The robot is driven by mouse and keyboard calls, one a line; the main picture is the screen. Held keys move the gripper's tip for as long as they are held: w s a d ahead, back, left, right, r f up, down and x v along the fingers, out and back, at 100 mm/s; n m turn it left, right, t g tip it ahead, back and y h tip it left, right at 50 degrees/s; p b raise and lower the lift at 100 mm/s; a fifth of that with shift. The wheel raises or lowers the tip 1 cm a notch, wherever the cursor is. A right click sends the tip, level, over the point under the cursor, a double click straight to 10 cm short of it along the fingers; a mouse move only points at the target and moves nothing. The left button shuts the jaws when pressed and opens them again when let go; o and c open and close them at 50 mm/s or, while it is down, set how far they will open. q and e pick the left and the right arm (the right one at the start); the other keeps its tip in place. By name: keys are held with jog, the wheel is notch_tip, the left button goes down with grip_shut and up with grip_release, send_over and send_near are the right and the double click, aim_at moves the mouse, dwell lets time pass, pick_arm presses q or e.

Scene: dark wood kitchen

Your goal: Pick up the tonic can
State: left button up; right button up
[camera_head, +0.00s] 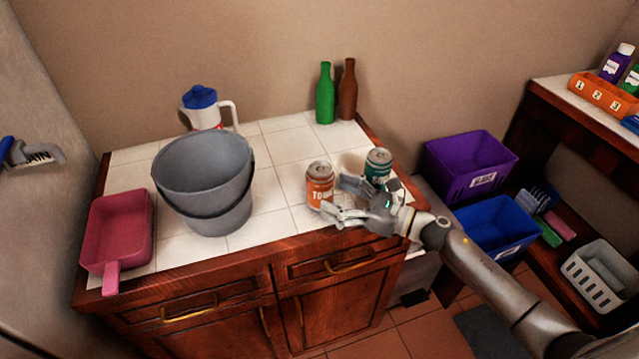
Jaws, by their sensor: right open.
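The orange can (319,188), with lettering that starts "TON", stands upright on the white tiled counter (275,225) near its front right. A green can (377,165) stands upright behind it to the right. My right gripper (338,199) comes in from the right with its fingers spread and empty. Its fingertips point left and lie close to the orange can's right side. I cannot tell whether they touch it. The gripper hides part of the green can's lower body.
A grey bucket (203,178) stands left of the cans, with a pink dustpan (117,235) beside it. A white jug with a blue lid (205,108) and green (325,94) and brown (347,90) bottles stand at the back. Purple (462,175) and blue (495,230) bins are right of the counter.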

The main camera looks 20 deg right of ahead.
aim_at(332, 192)
jog(key=x, duration=0.1)
jog(key=p+x, duration=0.1)
jog(key=x, duration=0.1)
jog(key=p+x, duration=0.1)
jog(key=shift+w+a+r, duration=0.15)
jog(key=shift+w+r, duration=0.05)
jog(key=shift+r, duration=0.1)
jog(key=shift+w+a+f, duration=0.15)
jog(key=shift+w+a, duration=0.1)
pick_arm(q)
jog(key=w+r, duration=0.1)
jog(key=w+a+r, duration=0.1)
jog(key=shift+w+a+r, duration=0.1)
jog(key=shift+r, duration=0.2)
pick_arm(e)
jog(key=shift+s, duration=0.1)
jog(key=c, duration=1.2)
pick_arm(q)
jog(key=shift+s, duration=0.4)
pick_arm(e)
jog(key=shift+r, duration=0.25)
